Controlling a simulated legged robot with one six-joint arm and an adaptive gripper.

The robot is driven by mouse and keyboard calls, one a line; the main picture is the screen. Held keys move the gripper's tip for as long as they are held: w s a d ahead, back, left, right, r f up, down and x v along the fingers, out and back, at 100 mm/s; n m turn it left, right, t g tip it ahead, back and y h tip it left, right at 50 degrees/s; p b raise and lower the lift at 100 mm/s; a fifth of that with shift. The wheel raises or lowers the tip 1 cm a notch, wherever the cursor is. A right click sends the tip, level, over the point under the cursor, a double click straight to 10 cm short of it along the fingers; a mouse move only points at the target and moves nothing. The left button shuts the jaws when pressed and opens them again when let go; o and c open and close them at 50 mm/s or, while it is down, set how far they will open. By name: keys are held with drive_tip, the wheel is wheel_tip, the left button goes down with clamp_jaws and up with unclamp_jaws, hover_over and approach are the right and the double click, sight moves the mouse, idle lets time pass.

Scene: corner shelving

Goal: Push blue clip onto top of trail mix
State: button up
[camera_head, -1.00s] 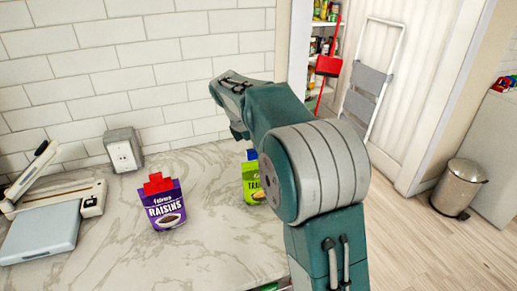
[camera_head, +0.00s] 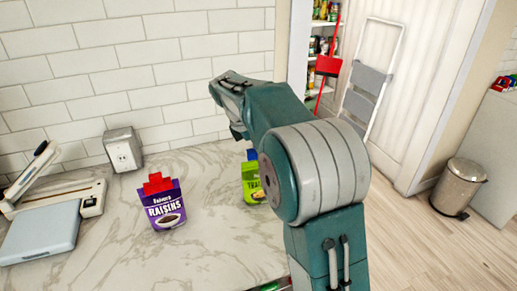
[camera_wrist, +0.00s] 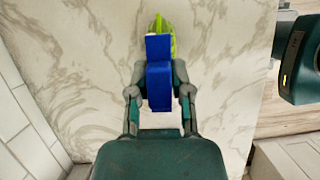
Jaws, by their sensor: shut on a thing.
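The green trail mix bag (camera_head: 253,183) stands on the marble counter, partly hidden behind my arm in the head view. The blue clip (camera_head: 252,154) shows as a small blue patch at the top of the bag. In the wrist view the blue clip (camera_wrist: 159,85) sits between the fingers of my gripper (camera_wrist: 160,90), which is shut on it. The green bag (camera_wrist: 161,25) shows just beyond the clip in the wrist view, and the clip covers most of it. Whether the clip is seated on the bag's top edge, I cannot tell.
A purple raisins bag (camera_head: 165,206) with a red clip (camera_head: 157,183) stands to the left. A scale-like device (camera_head: 48,220) is at the far left. The counter between the bags is clear.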

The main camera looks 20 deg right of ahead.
drive_tip(key=shift+f, duration=1.4)
drive_tip(key=o, duration=0.9)
drive_tip(key=v, duration=1.2)
